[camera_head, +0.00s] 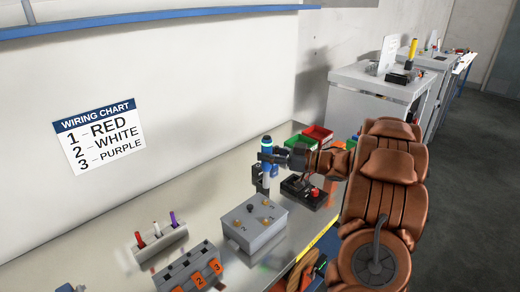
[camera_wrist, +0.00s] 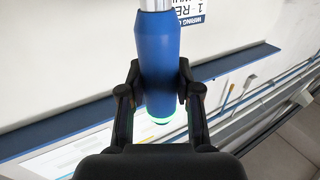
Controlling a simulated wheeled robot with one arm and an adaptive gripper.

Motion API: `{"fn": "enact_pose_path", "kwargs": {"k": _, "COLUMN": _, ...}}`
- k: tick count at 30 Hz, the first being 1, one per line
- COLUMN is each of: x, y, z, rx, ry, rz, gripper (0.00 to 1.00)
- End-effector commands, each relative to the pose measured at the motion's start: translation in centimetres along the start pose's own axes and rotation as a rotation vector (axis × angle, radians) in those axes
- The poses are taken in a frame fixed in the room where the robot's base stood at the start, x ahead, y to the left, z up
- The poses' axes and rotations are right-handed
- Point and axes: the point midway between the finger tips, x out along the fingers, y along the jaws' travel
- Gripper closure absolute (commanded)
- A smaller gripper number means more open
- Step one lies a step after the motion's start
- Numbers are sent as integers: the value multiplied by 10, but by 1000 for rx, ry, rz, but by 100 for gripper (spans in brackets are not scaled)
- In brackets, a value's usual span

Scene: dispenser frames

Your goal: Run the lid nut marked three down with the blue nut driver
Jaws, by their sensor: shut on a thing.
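My gripper (camera_head: 268,157) is shut on the blue nut driver (camera_head: 266,144), which stands upright. In the wrist view my gripper (camera_wrist: 160,95) has its two black fingers on either side of the nut driver's blue handle (camera_wrist: 159,60). A green glowing ring shows at the handle's end, and the silver shaft runs out of the top of that picture. In the head view the driver's lower end is by the back of a grey metal box (camera_head: 256,236) with several small brass-coloured nuts on its lid. I cannot tell whether the tip touches a nut.
A wiring chart (camera_head: 98,134) hangs on the wall. A grey holder (camera_head: 160,245) with red, white and purple pieces and a block with orange numbered tags (camera_head: 199,279) stand left of the box. Red (camera_head: 317,134) and green (camera_head: 299,142) bins and a black unit (camera_head: 303,193) are behind.

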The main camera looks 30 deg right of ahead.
Motion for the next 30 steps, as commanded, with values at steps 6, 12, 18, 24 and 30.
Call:
{"fn": "enact_pose_path", "kwargs": {"k": 6, "x": 2, "y": -1, "z": -1, "rx": -1, "ry": 1, "rz": -3, "gripper": 100}}
{"fn": "enact_pose_path", "kwargs": {"k": 12, "x": 1, "y": -1, "z": -1, "rx": -1, "ry": 1, "rz": -2, "gripper": 100}}
{"fn": "enact_pose_path", "kwargs": {"k": 18, "x": 0, "y": 0, "z": 7, "rx": -1, "ry": 1, "rz": -1, "gripper": 100}}
{"fn": "enact_pose_path", "kwargs": {"k": 24, "x": 0, "y": 0, "z": 22, "rx": -2, "ry": 0, "rz": 0, "gripper": 100}}
{"fn": "enact_pose_path", "kwargs": {"k": 30, "x": 0, "y": 0, "z": 38, "rx": -1, "ry": 1, "rz": 1, "gripper": 100}}
